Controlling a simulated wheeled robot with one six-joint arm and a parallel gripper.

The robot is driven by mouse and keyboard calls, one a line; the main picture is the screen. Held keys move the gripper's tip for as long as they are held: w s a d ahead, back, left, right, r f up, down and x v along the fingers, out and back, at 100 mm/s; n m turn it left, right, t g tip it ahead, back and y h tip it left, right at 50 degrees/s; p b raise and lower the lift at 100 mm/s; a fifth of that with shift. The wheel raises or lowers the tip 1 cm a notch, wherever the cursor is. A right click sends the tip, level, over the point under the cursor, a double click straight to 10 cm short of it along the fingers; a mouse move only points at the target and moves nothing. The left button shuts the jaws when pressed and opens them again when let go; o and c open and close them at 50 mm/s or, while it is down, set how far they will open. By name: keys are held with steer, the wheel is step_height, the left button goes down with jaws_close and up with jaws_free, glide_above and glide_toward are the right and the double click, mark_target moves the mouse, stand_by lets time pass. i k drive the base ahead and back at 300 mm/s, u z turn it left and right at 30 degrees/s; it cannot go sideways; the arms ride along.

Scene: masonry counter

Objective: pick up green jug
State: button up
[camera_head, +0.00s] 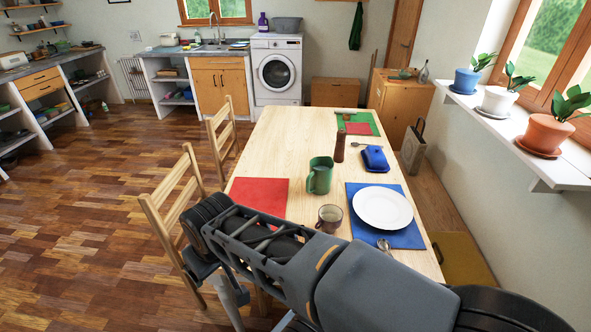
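The green jug (319,176) stands upright on the bare wood of the table (289,136), near its middle, with its handle to the left. It lies beyond my arm, which crosses the lower part of the picture from the right. The arm's far end bends down at the left, in front of the table's near left side. My gripper does not show; it is out of the picture or hidden by the arm.
A brown mug (329,218) stands close in front of the jug. A white plate (382,208) on a blue mat is at right, a spoon (384,245) near it. A pepper mill (339,147) and blue butter dish (375,158) stand behind. A red mat (259,196) lies left; chairs (172,196) line that side.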

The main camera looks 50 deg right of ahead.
mark_target(319, 181)
steer(key=z, duration=1.75)
steer(key=k, duration=0.5)
steer(key=z, duration=0.1)
steer(key=i, duration=0.45)
steer(key=u, duration=0.05)
steer(key=k, duration=0.45)
steer(key=u, duration=0.5)
steer(key=i, duration=0.7)
steer(key=z, duration=0.15)
